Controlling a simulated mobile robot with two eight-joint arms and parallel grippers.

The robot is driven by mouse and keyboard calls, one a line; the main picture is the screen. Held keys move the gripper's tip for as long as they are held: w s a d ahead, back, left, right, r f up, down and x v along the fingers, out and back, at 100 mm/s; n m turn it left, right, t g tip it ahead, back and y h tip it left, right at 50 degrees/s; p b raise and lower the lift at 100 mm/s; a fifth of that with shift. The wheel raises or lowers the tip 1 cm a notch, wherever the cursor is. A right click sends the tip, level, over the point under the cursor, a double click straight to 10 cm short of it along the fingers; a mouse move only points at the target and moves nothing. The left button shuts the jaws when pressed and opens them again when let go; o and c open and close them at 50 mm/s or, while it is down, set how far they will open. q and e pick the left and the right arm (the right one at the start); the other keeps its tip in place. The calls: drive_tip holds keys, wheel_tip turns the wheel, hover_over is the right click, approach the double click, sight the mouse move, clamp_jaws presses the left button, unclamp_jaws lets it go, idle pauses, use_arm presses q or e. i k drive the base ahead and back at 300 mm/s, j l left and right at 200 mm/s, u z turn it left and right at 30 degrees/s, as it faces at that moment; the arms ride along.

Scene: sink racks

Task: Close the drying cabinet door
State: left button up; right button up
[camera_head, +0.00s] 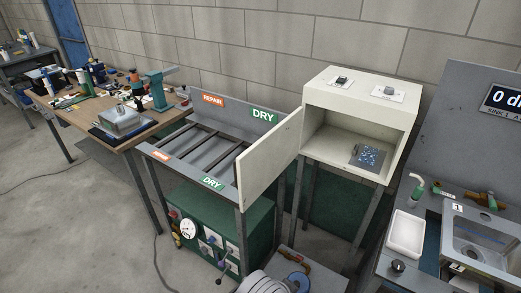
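The drying cabinet (398,113) is a cream box on tall grey legs, right of centre. Its door (268,158) is hinged on the left side and stands wide open, swung out toward me and to the left. The door partly covers the rack behind it. Inside the cabinet, a small grey-blue board (368,157) lies on the floor of the compartment. Neither of my grippers shows clearly in this view.
A rack (185,133) with DRY and REPAIR labels stands left of the door. A green machine (215,235) with gauges is below it. A sink bench (400,275) with a white tray (406,233) is at right. A cluttered wooden workbench (75,120) is at left.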

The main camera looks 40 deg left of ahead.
sight(256, 168)
drive_tip(key=j, duration=0.55)
drive_tip(key=k+j, duration=0.1)
drive_tip(key=j, duration=0.45)
drive_tip(key=k+j+z, duration=0.1)
drive_tip(key=j, duration=0.95)
drive_tip(key=k, duration=0.05)
